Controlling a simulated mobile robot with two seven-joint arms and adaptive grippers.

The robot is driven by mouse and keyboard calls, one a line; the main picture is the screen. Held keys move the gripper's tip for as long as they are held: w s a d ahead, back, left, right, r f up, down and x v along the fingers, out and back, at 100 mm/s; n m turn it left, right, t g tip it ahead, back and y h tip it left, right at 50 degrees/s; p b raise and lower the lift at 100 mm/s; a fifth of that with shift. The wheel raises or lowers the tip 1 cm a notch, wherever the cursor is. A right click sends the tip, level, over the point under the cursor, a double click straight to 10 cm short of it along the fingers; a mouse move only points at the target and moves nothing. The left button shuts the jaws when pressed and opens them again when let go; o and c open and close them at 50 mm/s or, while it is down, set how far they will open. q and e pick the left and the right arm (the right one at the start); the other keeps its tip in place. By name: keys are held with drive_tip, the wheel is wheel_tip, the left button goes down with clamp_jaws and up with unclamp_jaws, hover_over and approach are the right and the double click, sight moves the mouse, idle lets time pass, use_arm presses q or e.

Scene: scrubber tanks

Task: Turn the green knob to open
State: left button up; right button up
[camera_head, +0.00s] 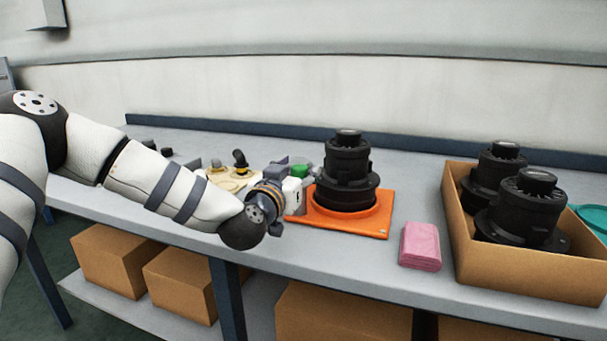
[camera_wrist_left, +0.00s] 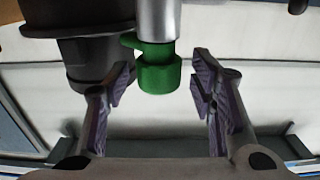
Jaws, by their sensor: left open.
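The green knob (camera_wrist_left: 158,75) shows in the left wrist view at the end of a grey metal cylinder (camera_wrist_left: 158,20). It lies between the two fingers of my left gripper (camera_wrist_left: 160,88), with a visible gap on both sides. In the head view the green knob (camera_head: 301,171) is a small patch beside the black scrubber unit (camera_head: 346,175), partly hidden by my left gripper (camera_head: 290,184). The left gripper is open. A dark body (camera_wrist_left: 85,45) stands at the left in the wrist view. My right gripper is not in view.
The black unit stands on an orange tray (camera_head: 382,232). A pink cloth stack (camera_head: 420,247) and a cardboard box (camera_head: 530,282) with black units are to the right. Pale parts (camera_head: 228,178) lie behind my left arm. Boxes (camera_head: 115,262) stand on the lower shelf.

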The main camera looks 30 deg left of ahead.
use_arm(q)
drive_tip(key=shift+w+a+r, duration=0.1)
drive_tip(key=shift+w, duration=0.35)
drive_tip(key=c, duration=1.2)
